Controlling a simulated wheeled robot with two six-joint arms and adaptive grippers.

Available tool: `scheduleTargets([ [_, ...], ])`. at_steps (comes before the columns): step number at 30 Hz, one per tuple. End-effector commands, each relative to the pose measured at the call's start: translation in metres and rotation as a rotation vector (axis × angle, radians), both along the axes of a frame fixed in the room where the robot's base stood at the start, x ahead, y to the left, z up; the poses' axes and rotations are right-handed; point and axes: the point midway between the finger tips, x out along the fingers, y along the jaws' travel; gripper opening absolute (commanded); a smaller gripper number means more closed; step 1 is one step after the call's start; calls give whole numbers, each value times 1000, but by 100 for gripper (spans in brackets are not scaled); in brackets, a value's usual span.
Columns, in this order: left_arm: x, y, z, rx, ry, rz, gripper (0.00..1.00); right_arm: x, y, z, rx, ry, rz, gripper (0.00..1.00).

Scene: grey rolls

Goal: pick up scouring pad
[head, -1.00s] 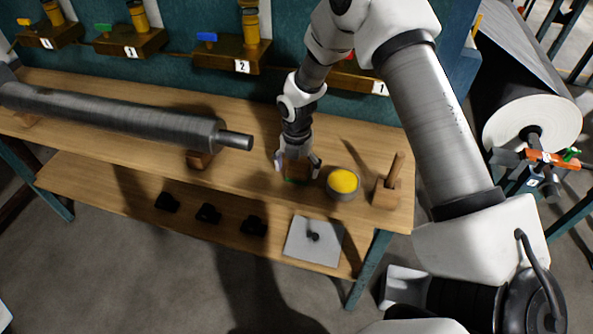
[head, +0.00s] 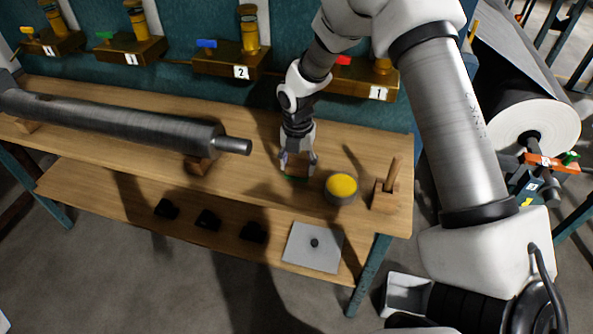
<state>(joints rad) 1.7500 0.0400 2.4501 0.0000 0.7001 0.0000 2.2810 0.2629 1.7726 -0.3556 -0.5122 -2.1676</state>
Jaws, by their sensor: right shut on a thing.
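The scouring pad (head: 294,179) shows only as a thin green strip at the workbench top, between and below the fingertips of my right gripper. Most of it is hidden by the fingers. My right gripper (head: 298,168) points down and is shut on the pad, at or very near the bench surface. Whether the pad is clear of the wood cannot be told. My left gripper is not in view.
A grey tin with yellow contents (head: 341,188) stands just right of my right gripper. A wooden block with an upright peg (head: 386,193) is further right. A long grey roller (head: 120,121) lies to the left. The wooden bench top (head: 250,180) is bare between roller and gripper.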

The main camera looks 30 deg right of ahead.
Motion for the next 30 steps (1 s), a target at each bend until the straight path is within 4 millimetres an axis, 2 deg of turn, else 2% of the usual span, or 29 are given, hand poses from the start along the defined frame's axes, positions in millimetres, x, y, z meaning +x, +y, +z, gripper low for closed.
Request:
scheduleTargets([
  [1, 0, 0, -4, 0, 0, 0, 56, -13, 2, -3, 3, 8, 1, 19],
  [12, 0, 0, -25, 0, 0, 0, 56, -99, 13, 4, 5, 6, 1, 19],
  [18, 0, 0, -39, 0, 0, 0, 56, -139, 18, 8, 5, 5, 0, 19],
  [23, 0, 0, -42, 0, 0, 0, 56, -152, 19, 11, 4, 5, -1, 19],
  [30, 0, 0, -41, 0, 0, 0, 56, -153, 19, 12, 3, 5, -1, 19],
])
